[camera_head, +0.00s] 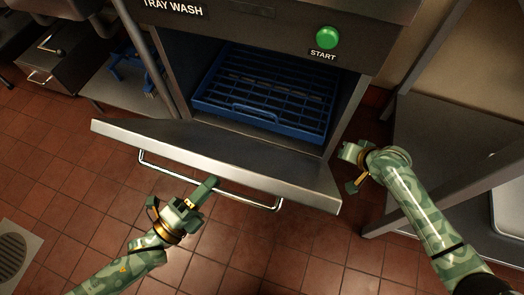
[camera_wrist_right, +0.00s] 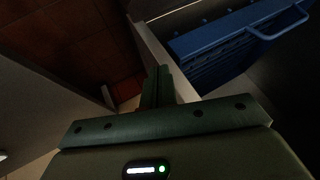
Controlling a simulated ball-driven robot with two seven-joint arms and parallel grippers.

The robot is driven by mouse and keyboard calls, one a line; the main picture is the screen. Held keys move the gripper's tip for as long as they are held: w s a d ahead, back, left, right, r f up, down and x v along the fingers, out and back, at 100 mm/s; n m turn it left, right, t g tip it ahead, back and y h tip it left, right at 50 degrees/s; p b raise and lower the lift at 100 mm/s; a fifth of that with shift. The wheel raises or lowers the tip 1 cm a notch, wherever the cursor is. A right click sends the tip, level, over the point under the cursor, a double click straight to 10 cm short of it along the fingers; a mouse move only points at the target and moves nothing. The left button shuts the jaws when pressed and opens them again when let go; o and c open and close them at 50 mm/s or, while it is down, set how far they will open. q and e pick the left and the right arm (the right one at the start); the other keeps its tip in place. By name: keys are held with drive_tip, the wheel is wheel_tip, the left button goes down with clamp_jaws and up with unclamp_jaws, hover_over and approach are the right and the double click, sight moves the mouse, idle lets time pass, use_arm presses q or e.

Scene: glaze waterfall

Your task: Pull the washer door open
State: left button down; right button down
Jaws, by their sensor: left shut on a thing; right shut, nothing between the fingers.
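The washer door (camera_head: 225,155) is a grey metal panel, swung out and down from the opening of the washer (camera_head: 240,25). A chrome bar handle (camera_head: 250,202) runs along its outer front. My left gripper (camera_head: 207,187) is shut on this handle near its middle. My right gripper (camera_head: 352,155) is shut and empty, beside the door's right end and close to the opening's right side. In the right wrist view its fingers (camera_wrist_right: 157,88) are together, with a pale edge just beyond them. Whether they touch it I cannot tell.
A blue rack (camera_head: 265,100) sits inside the washer. A green START button (camera_head: 326,38) is above the opening. Metal tables stand left and right (camera_head: 440,130). A floor drain (camera_head: 15,250) is at lower left. Tiled floor in front is clear.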

use_arm(q)
drive_tip(key=shift+f, duration=0.1)
use_arm(e)
drive_tip(key=w+a+r+n+y, duration=0.1)
drive_tip(key=w+a+r, duration=0.2)
drive_tip(key=a+r, duration=0.15)
use_arm(q)
drive_tip(key=shift+a, duration=0.1)
drive_tip(key=shift+w, duration=0.1)
use_arm(e)
drive_tip(key=n+g+h, duration=0.2)
drive_tip(key=n+g, duration=1)
drive_tip(key=n, duration=0.5)
approach(259, 171)
drive_tip(key=v, duration=0.3)
drive_tip(key=x, duration=0.9)
drive_tip(key=shift+f, duration=0.1)
